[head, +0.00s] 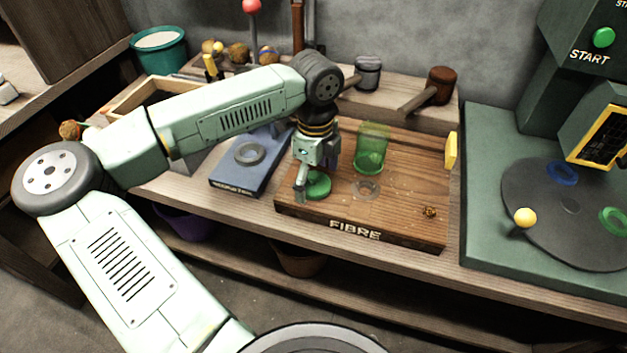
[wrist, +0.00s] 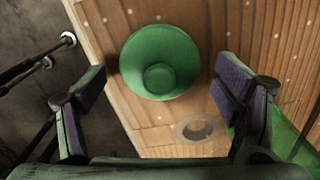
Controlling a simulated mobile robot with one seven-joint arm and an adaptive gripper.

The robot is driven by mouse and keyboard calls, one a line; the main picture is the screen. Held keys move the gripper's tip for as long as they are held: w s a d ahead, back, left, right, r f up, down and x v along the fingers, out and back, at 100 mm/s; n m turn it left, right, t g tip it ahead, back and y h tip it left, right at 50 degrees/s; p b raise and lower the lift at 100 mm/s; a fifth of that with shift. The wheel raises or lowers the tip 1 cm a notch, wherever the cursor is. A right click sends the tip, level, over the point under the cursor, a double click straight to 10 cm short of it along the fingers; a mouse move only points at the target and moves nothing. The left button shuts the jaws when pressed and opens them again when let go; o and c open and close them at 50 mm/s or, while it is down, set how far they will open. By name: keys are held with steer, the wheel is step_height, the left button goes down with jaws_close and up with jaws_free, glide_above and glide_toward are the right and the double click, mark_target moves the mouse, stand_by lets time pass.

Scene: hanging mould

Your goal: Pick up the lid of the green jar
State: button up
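The green lid (head: 318,186) lies on the wooden FIBRE board near its left front edge. In the wrist view the green lid (wrist: 160,62) shows as a round disc with a round knob in its middle. The green jar (head: 371,147) is see-through and stands on the board, right of my gripper. A green see-through part, probably the jar, shows at the right of the wrist view (wrist: 288,140). My gripper (head: 307,186) is above the lid. In the wrist view my gripper (wrist: 160,88) is open, its fingers wide apart and nothing between them in contact.
The wooden board (head: 335,215) also holds a pale ring (head: 366,190) and a small brown piece (head: 430,212). A blue board (head: 235,179) with a grey ring lies to the left. A green machine (head: 490,250) with a dark turntable stands to the right.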

steer(key=c, duration=0.8)
steer(key=shift+r, duration=0.1)
